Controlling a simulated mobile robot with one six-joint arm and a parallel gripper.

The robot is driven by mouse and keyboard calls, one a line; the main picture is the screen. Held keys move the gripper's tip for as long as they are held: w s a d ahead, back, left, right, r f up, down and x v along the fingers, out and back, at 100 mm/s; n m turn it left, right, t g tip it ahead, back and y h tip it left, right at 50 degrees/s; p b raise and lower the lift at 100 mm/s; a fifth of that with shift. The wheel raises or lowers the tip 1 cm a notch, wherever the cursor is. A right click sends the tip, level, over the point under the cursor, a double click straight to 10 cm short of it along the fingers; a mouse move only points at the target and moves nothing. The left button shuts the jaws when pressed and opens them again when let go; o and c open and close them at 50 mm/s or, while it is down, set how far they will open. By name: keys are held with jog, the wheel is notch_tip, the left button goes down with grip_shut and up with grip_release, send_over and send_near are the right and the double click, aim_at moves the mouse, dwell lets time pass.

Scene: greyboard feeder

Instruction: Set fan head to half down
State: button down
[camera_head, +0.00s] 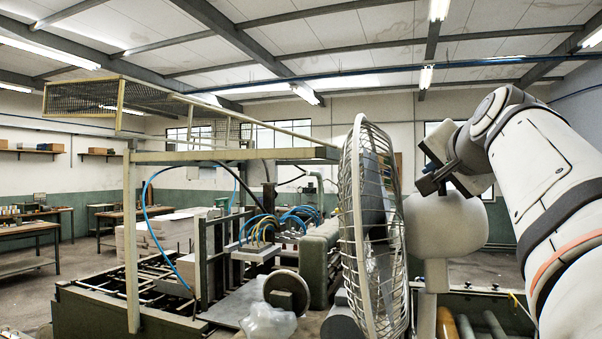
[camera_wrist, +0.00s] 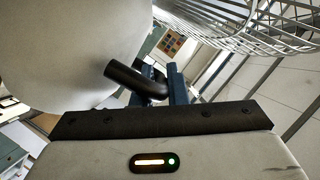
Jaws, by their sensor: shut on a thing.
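The fan head shows in the head view, with its round wire cage (camera_head: 362,240) seen nearly edge-on and close to upright. Its pale rounded motor housing (camera_head: 445,228) is on the right, above a pale stand (camera_head: 436,278). My gripper (camera_head: 437,180) is at the top of the housing, behind the cage. In the wrist view the housing (camera_wrist: 70,50) fills the upper left and the cage (camera_wrist: 245,25) the upper right. My gripper's blue fingers (camera_wrist: 172,85) are shut on a black bent knob (camera_wrist: 135,78) beside the housing. The exact contact is partly hidden.
A feeder machine with a metal frame (camera_head: 132,235) and blue hoses (camera_head: 290,218) stands left of the fan. Workbenches (camera_head: 30,228) line the far left wall. Open floor shows at the left.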

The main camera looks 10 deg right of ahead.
jog(key=shift+w+a+f, duration=0.15)
jog(key=shift+f, duration=0.05)
jog(key=shift+w+a, duration=0.1)
jog(key=shift+a, duration=0.2)
jog(key=shift+d, duration=0.1)
jog(key=c, duration=1.5)
grip_release()
jog(key=shift+o, duration=0.2)
